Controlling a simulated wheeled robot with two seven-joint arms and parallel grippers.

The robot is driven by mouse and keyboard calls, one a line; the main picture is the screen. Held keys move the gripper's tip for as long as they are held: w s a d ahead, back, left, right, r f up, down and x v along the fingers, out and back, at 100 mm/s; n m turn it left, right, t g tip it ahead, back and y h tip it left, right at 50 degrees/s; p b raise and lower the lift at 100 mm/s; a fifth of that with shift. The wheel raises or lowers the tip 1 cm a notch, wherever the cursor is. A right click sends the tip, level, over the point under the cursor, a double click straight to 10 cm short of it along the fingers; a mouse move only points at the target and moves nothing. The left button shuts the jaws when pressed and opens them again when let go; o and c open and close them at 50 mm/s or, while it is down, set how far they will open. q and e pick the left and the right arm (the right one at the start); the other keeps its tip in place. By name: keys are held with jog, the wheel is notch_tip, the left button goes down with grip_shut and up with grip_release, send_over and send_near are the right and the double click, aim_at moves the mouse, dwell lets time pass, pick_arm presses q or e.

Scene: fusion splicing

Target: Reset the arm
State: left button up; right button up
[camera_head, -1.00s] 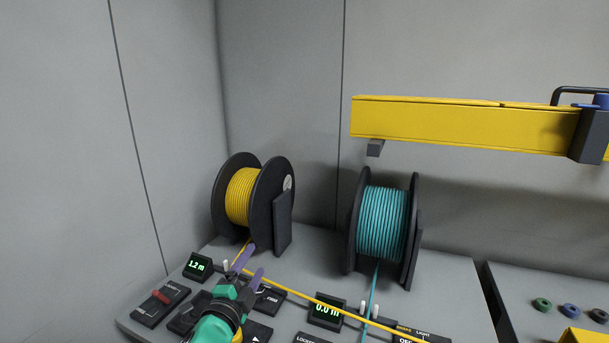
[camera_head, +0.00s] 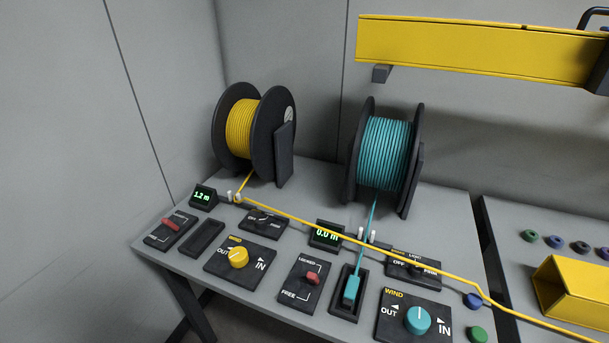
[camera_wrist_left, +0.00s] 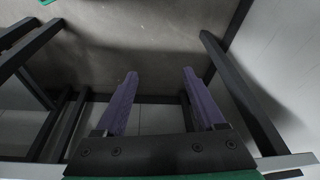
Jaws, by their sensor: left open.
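My left gripper (camera_wrist_left: 158,82) shows in the left wrist view with its two purple fingers apart and nothing between them. Grey floor and dark frame bars lie beyond the fingers. In the head view neither of my grippers is in sight. The yellow spool (camera_head: 240,128) and the teal spool (camera_head: 383,152) stand upright on the grey bench (camera_head: 320,187). The yellow cable (camera_head: 300,220) runs from its spool across the panels to the lower right. The teal cable (camera_head: 370,218) runs down to a teal connector (camera_head: 351,291) in a dark slot.
A yellow beam (camera_head: 470,49) spans the upper right. The bench carries a yellow knob (camera_head: 238,257), a teal knob (camera_head: 417,320), red switches and displays. A yellow block (camera_head: 575,290) and several coloured caps are on the right bench.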

pick_arm(q)
notch_tip(320, 180, down, 12)
jog(key=s, duration=0.2)
jog(key=s+a+f+g+b, duration=0.1)
jog(key=s+a+f+g, duration=0.1)
jog(key=s+f, duration=1.6)
jog(key=shift+a+f, duration=0.4)
jog(key=shift+a, duration=0.2)
